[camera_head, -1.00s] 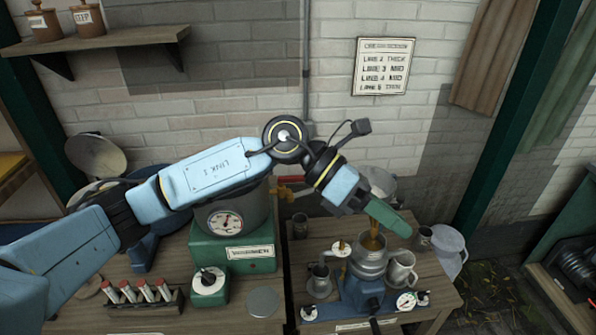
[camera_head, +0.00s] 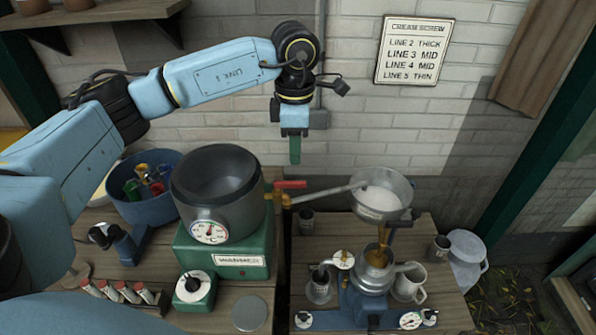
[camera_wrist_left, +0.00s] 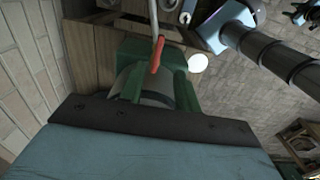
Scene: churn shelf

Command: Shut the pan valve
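The pan (camera_head: 381,196) holds white liquid and stands over the separator at the right. My left gripper (camera_head: 295,160) points down, above and apart from the red lever, left of the pan. In the wrist view its green fingers (camera_wrist_left: 157,92) stand apart with nothing held between them.
The dark warmer pot (camera_head: 218,190) stands on the green warmer (camera_head: 225,252). A spout (camera_head: 325,192) runs from its tap to the pan. A blue bowl (camera_head: 148,188) of coloured parts stands left. A metal mug (camera_head: 408,283) stands beside the separator (camera_head: 372,280).

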